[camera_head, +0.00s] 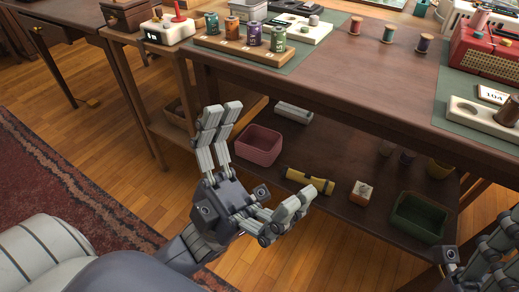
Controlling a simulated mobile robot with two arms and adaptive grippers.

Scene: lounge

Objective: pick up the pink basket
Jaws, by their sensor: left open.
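The pink basket (258,146) is a small open container on the lower shelf (345,215) of the wooden table, near the shelf's left end. It looks empty. My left gripper (262,160) is open, with its fingers spread apart in front of the shelf. Its upper fingers show just left of the basket, and the lower fingers show below it. I see no contact with the basket. My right gripper (490,255) shows only in part at the lower right corner, and its fingers are cut off by the frame edge.
On the shelf are a grey roll (293,112), a yellow cylinder (310,180), a small white box (361,193) and a green basket (418,217). The tabletop (345,75) overhangs the shelf and holds cans, spools and a red radio (488,52). Wooden floor lies in front.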

